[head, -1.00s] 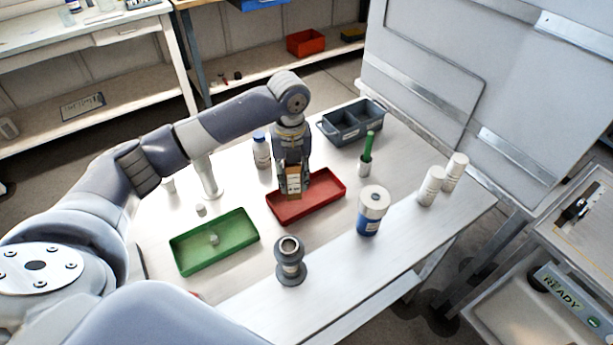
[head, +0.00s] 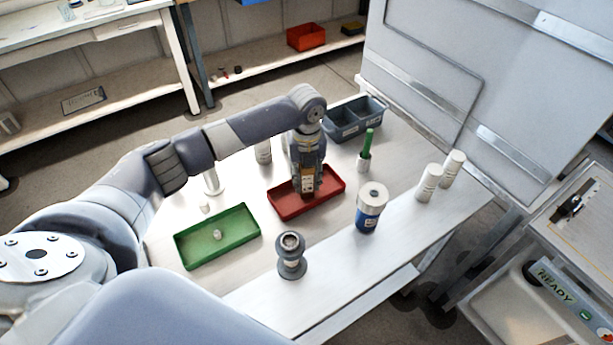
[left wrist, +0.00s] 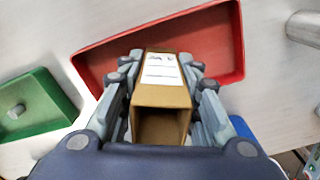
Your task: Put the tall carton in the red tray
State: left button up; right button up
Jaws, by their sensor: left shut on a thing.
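The tall carton (head: 307,183) is brown cardboard with a white label. My left gripper (head: 309,178) is shut on it and holds it over the red tray (head: 328,201). In the left wrist view the carton (left wrist: 161,95) sits between the two fingers of my left gripper (left wrist: 160,75), with its hollow end toward the camera. The red tray (left wrist: 95,65) lies beyond it there. I cannot tell whether the carton's lower end touches the tray floor. My right gripper does not show.
A green tray (head: 190,257) with a small white piece in it lies left of the red tray. A dark flanged part (head: 291,258) and a blue-and-white jar (head: 370,210) stand in front. A grey divided bin (head: 352,122) and a green-handled tool (head: 366,146) are behind.

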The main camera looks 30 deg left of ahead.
pick_arm(q)
jog(key=o, duration=0.9)
jog(key=shift+f, duration=0.1)
jog(key=shift+o, duration=0.7)
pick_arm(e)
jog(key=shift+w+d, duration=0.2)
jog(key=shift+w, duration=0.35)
pick_arm(q)
notch_tip(320, 180, up, 12)
jog(key=b, duration=0.2)
jog(key=shift+r+b, duration=0.2)
jog(key=shift+b, duration=0.15)
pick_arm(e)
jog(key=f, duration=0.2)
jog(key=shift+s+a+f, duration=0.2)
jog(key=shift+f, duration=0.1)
